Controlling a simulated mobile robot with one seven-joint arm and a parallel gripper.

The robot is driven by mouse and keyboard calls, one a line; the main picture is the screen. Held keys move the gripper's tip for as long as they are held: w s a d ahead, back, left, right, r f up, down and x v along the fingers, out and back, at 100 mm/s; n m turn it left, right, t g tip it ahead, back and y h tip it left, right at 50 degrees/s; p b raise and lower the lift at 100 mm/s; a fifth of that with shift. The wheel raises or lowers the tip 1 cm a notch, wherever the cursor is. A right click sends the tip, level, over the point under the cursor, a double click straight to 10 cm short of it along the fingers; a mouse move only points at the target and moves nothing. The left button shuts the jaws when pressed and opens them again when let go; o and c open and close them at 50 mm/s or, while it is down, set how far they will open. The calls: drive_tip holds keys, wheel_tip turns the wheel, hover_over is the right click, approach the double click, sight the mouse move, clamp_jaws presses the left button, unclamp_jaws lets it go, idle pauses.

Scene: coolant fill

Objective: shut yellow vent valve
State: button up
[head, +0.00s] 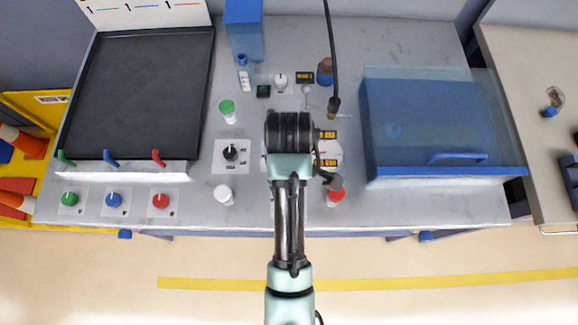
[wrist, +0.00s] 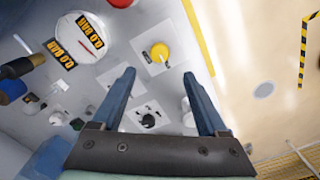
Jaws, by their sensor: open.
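The yellow vent valve (wrist: 160,52) is a round yellow knob on a white square plate (wrist: 147,66) in the wrist view. It lies just beyond my fingertips, between their lines. My gripper (wrist: 159,74) is open and empty, with its two blue fingers spread apart. In the head view my arm hides the yellow valve and my fingers; only a sliver of a white plate shows beside the arm.
A black knob (head: 231,153) is left of my arm and shows between my fingers in the wrist view (wrist: 148,120). A white-capped bottle (head: 225,195), a red-capped bottle (head: 335,197) and a round gauge (wrist: 80,38) stand nearby. The bench's front edge is close.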

wheel_tip(320, 180, down, 11)
drive_tip(key=shift+r+p, duration=0.2)
drive_tip(key=shift+p, duration=0.15)
clamp_jaws()
idle(0.3)
